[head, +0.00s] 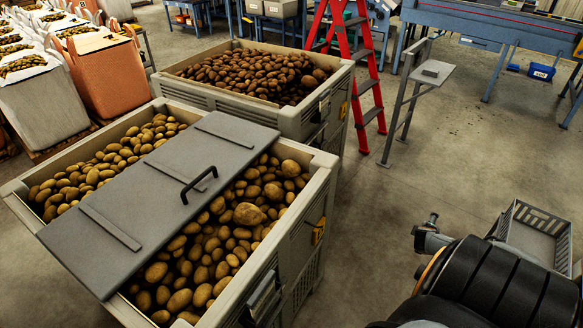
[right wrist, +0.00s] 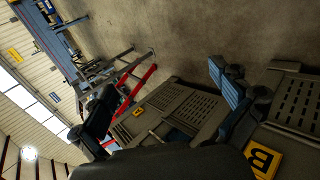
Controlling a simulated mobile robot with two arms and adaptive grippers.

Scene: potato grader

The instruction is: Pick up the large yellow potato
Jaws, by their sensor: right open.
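The near crate (head: 318,205) is full of yellow-brown potatoes. A grey lid (head: 150,205) with a black handle (head: 199,184) lies across its middle, hiding the potatoes beneath. One noticeably large potato (head: 249,214) lies on top of the heap, right of the lid. Another large one (head: 290,168) lies near the crate's far right corner. I cannot tell for sure which is the large yellow one. My right gripper (right wrist: 165,105) is open and empty in the right wrist view, its fingers wide apart, with crate sides beyond it. My left gripper is not in view.
A second crate (head: 340,80) of darker potatoes stands behind the near one. A red stepladder (head: 367,87) and a grey stand (head: 432,72) are to its right. An empty grey basket (head: 532,240) shows at the lower right. The floor (head: 440,165) between is clear.

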